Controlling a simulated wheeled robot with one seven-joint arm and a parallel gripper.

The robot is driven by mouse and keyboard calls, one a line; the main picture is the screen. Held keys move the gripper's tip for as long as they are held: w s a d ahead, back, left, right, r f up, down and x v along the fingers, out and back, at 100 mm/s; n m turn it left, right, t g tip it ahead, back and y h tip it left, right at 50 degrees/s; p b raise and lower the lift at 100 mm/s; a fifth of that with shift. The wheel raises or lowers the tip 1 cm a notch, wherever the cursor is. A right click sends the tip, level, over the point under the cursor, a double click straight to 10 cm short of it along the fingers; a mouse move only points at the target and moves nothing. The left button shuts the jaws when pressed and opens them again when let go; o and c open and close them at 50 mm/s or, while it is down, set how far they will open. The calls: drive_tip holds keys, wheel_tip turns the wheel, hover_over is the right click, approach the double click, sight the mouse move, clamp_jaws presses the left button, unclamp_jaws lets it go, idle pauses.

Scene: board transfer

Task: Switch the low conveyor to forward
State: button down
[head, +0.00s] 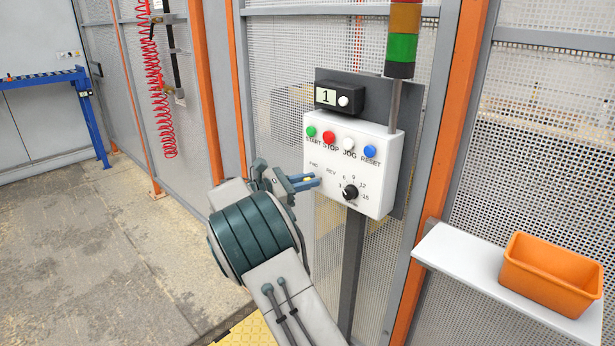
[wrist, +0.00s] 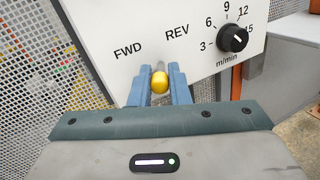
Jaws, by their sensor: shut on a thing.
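The white control box (head: 388,172) is mounted upright on a grey post. FWD and REV labels show on its lower left, and both read clearly in the wrist view on the box face (wrist: 190,55). My gripper (head: 310,181) is at the box's lower left corner, its blue fingers pointing at the face. In the wrist view, my gripper (wrist: 160,86) is shut on a yellow-tipped selector lever (wrist: 160,82), below and between the FWD and REV labels. The fingers hide most of the lever, so I cannot tell its exact setting.
A black speed dial (head: 350,191) sits right of my gripper. Green, red, white and blue buttons (head: 370,151) line the top of the face. A black display (head: 338,98) reads 1. An orange bin (head: 552,270) stands on a white shelf (head: 470,262) at right.

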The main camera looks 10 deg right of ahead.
idle(0.3)
drive_tip(key=c, duration=1.6)
unclamp_jaws()
drive_tip(key=shift+w, duration=0.1)
drive_tip(key=shift+c, duration=0.2)
drive_tip(key=v, duration=1.3)
drive_tip(key=shift+a, duration=0.4)
drive_tip(key=shift+r, duration=0.1)
